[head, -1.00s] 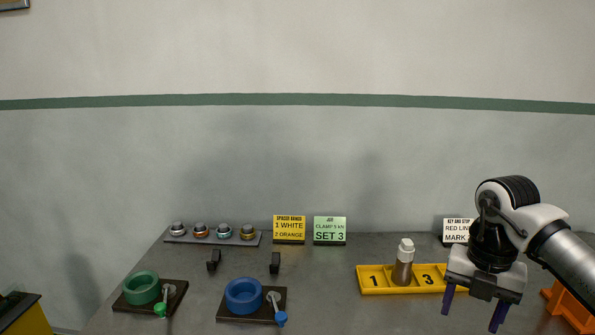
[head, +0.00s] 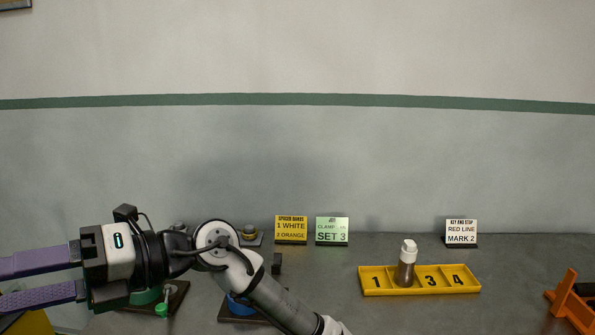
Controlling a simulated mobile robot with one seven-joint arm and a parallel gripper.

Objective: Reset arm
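My gripper (head: 40,277) is at the far left of the head view, with its two purple fingers pointing left. The fingers are apart with a visible gap, and nothing shows between them. The fingertips are cut off by the left picture edge. My arm runs from the bottom middle up to the left, in front of the vises. The green vise (head: 146,296) and the blue vise (head: 236,309) are partly hidden behind it.
A yellow tray (head: 447,291) with numbered slots holds an upright white-capped bottle (head: 407,265). Yellow (head: 291,229), green (head: 332,230) and white (head: 461,232) signs stand along the back. An orange stand (head: 568,300) is at the right edge. The table's right half is mostly clear.

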